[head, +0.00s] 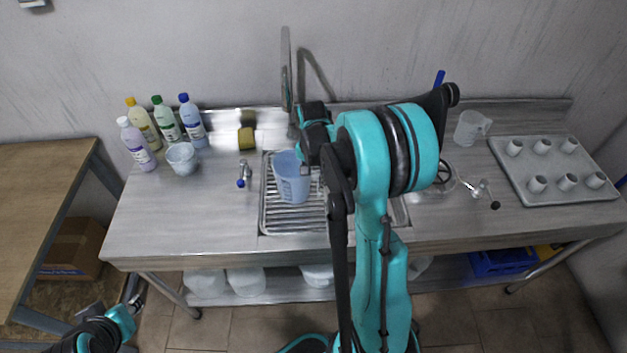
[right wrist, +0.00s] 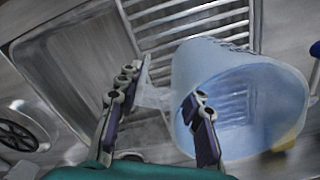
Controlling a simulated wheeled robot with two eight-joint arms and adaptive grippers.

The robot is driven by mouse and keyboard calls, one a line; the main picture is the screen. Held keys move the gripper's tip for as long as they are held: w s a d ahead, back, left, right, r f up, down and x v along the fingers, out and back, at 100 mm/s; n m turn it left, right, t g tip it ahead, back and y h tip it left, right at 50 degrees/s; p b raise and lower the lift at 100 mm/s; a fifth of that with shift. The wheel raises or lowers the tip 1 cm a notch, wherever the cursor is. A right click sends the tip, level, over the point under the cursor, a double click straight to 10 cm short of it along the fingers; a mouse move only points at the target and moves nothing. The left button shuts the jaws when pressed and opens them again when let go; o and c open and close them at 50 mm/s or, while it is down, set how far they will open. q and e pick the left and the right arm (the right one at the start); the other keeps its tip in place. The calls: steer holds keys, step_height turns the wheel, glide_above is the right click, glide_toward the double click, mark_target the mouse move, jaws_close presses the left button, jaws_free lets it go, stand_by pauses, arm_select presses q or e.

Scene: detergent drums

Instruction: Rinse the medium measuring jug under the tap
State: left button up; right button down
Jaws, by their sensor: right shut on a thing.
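A light blue, see-through measuring jug (head: 291,178) is over the ribbed drainer of the steel sink unit (head: 262,215). My right gripper (head: 313,172) is shut on its handle. In the right wrist view the fingers (right wrist: 165,115) are on either side of the handle, and the jug's open mouth (right wrist: 245,110) faces the camera side; it looks empty. I cannot tell whether the jug touches the drainer. The tall grey tap (head: 286,70) rises behind the jug; its lower part is partly hidden by my arm. My left gripper (head: 132,300) is low at the left, away from the counter; its jaws are unclear.
Several bottles (head: 166,122), a smaller jug (head: 182,158), a yellow sponge (head: 246,138) and a blue-tipped fitting (head: 243,175) stand left of the drainer. Another clear jug (head: 469,128) and a grey tray (head: 550,196) with white cups are at the right. The front left counter is clear.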

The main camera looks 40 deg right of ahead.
steer(key=shift+f+b, duration=0.45)
steer(key=shift+f, duration=0.1)
steer(key=c, duration=0.9)
jaws_free()
step_height(320, 180, up, 12)
steer(key=shift+r, duration=0.1)
steer(key=shift+a, duration=0.4)
steer(key=s+a+f+n+t+b, duration=0.2)
steer(key=s+a+n, duration=0.4)
steer(key=a, duration=0.3)
steer(key=s+a+f+n+t+b, duration=0.2)
steer(key=s+a+n+t+b, duration=0.1)
steer(key=s+a+n+t, duration=0.2)
steer(key=s+a+n, duration=0.1)
steer(key=s+a, duration=0.1)
steer(key=a, duration=0.1)
steer(key=shift+a+f, duration=0.15)
steer(key=shift+a, duration=0.2)
